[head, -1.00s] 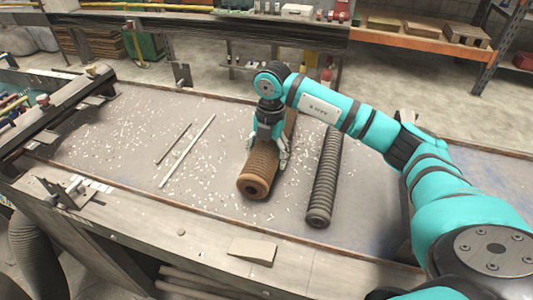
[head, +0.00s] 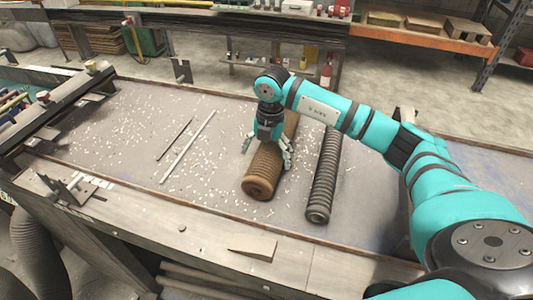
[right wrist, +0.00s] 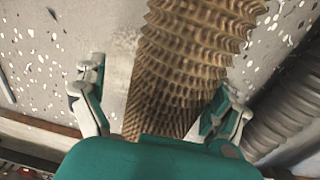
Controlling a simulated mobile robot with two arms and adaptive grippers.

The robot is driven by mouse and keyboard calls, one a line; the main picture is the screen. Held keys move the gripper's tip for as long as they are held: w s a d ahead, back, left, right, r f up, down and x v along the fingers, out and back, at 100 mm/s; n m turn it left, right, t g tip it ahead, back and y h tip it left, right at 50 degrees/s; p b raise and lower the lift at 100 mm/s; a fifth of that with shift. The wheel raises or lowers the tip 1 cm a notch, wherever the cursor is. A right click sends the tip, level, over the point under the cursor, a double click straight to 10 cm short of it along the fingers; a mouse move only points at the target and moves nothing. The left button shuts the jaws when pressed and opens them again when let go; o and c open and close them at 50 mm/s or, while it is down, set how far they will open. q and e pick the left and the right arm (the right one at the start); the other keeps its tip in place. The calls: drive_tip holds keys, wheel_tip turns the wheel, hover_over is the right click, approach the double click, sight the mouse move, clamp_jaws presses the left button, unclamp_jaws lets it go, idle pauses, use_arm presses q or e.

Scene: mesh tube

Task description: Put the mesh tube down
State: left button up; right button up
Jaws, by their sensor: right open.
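The mesh tube (head: 264,168), brown and ribbed, lies on the grey workbench (head: 112,150), its round end toward the bench's front edge. In the right wrist view the mesh tube (right wrist: 185,65) runs between my fingers. My right gripper (head: 267,147) is open over the tube, one finger on each side. In the right wrist view the right gripper (right wrist: 158,110) shows a gap beside its left finger; the right finger is close to the tube, and I cannot tell if it touches. The part of the tube under the gripper is hidden. My left gripper is not in view.
A dark ribbed tube (head: 323,180) lies to the right of the mesh tube. A light thin rod (head: 188,147) and a dark thin rod (head: 174,140) lie to the left. White chips are scattered over the bench. A flat wedge (head: 252,247) lies on the front ledge.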

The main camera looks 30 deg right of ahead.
drive_tip(key=r, duration=0.4)
drive_tip(key=r+b, duration=0.1)
drive_tip(key=r, duration=0.7)
drive_tip(key=shift+s+d+r+b, duration=0.1)
drive_tip(key=shift+s+d+b, duration=0.05)
drive_tip(key=shift+d+b, duration=0.25)
drive_tip(key=shift+a, duration=0.1)
